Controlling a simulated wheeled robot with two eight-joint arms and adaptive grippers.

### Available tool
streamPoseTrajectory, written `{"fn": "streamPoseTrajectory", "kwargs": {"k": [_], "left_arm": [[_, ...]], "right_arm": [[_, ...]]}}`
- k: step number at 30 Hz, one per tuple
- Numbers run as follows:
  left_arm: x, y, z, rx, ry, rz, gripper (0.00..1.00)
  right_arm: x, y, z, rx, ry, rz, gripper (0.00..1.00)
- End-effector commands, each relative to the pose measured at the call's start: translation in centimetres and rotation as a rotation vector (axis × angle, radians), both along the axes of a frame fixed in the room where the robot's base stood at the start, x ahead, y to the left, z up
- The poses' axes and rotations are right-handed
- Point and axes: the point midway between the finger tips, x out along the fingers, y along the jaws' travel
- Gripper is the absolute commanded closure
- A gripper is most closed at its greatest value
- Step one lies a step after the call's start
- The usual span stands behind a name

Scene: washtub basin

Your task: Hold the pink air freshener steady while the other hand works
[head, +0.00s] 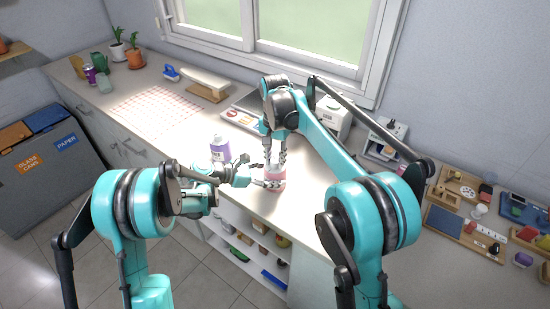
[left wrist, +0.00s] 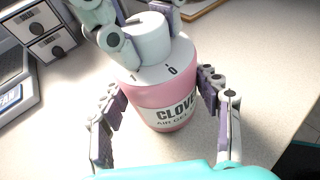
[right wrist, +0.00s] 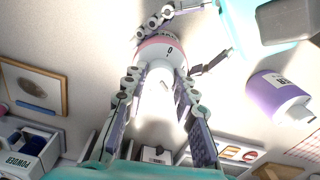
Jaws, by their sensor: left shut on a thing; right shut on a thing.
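The pink air freshener (head: 276,172) stands upright on the counter near its front edge. In the left wrist view its pink jar (left wrist: 165,112) has a "CLOVE AIR GEL" label, with a white lid and narrower white cap (left wrist: 150,38) on top. My left gripper (head: 268,183) is shut around the jar, one finger on each side (left wrist: 162,112). My right gripper (head: 274,155) comes down from above and is shut on the white cap, which also shows between its fingers in the right wrist view (right wrist: 155,95). The fingers partly hide the cap in the head view.
A purple and white bottle (head: 220,148) stands just left of the freshener. A window (head: 290,30) is behind. Trays with small items (head: 470,205) lie at the right. A pink-patterned mat (head: 155,108) lies at the left. Open shelves are below the counter's front edge.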

Motion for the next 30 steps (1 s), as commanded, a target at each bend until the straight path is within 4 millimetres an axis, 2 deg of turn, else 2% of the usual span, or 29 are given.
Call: {"fn": "streamPoseTrajectory", "kwargs": {"k": [21, 30], "left_arm": [[-0.02, -0.02, -0.02, 0.000, 0.000, -0.001, 0.75], [-0.02, -0.03, -0.02, 0.000, 0.000, -0.001, 0.75]], "right_arm": [[0.00, 0.04, -0.03, 0.001, 0.000, -0.671, 1.00], [0.00, 0.04, -0.03, 0.001, 0.001, -0.880, 1.00]]}}
